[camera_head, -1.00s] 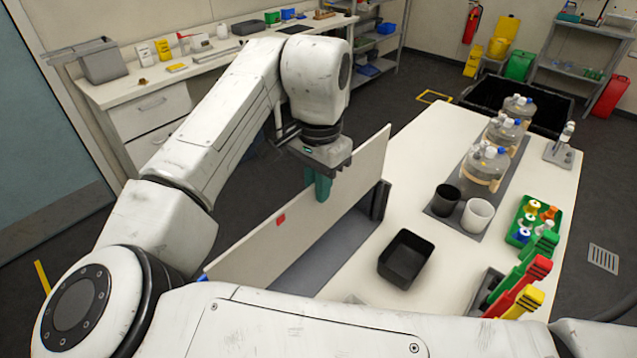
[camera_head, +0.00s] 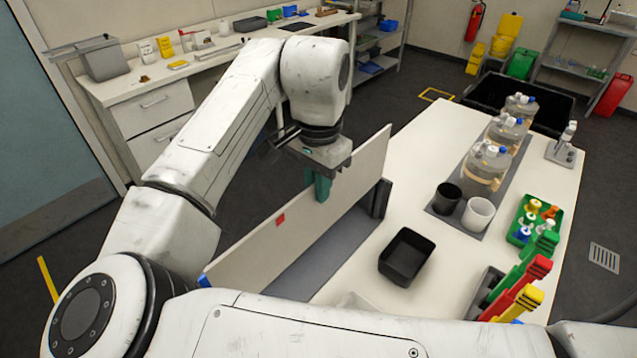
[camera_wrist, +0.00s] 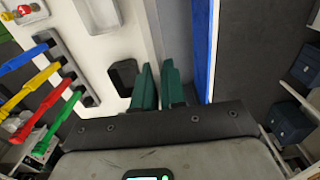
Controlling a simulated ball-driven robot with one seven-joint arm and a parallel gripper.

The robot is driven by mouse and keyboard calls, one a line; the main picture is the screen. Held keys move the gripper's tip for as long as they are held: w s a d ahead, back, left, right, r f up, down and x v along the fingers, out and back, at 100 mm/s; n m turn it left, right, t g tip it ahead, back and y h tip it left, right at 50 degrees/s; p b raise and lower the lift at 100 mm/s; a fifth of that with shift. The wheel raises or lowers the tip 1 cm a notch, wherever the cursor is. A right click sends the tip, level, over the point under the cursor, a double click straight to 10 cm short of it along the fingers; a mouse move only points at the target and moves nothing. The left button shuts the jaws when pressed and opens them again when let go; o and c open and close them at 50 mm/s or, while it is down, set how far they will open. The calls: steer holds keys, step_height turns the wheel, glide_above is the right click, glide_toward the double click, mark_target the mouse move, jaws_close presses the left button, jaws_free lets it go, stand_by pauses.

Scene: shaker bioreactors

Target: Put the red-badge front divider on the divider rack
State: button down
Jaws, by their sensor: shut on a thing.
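The front divider (camera_head: 300,228) is a long, thin white panel with a small red badge (camera_head: 281,220) on its face. It stands on edge along the left side of the white table, its far right end higher in the picture. My gripper (camera_head: 319,186) is at the panel's upper edge near the far end, its teal fingers shut on it. In the wrist view the teal fingers (camera_wrist: 158,88) are close together; the panel between them is hard to make out. A grey strip (camera_head: 325,258) with a dark upright bracket (camera_head: 380,198) lies behind the panel. I cannot tell whether this is the divider rack.
An open black bin (camera_head: 405,257) stands on the table (camera_head: 440,300), with black and white cups (camera_head: 478,214) and clear vessels (camera_head: 487,166) farther back. Red, green and yellow handled tools (camera_head: 520,290) stand at the right. Open floor lies left of the panel.

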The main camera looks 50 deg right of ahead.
mark_target(318, 237)
steer(key=shift+f, duration=0.75)
stand_by(0.9)
steer(key=shift+f+b, duration=0.35)
steer(key=shift+f, duration=0.4)
steer(key=shift+f+b, duration=0.3)
steer(key=shift+f, duration=0.05)
steer(key=shift+f, duration=0.4)
stand_by(0.5)
steer(key=shift+f+b, duration=0.3)
steer(key=shift+f, duration=0.05)
steer(key=shift+f+b, duration=1.2)
steer(key=shift+f, duration=1.45)
stand_by(1.0)
steer(key=shift+f, duration=0.35)
steer(key=shift+f, duration=0.1)
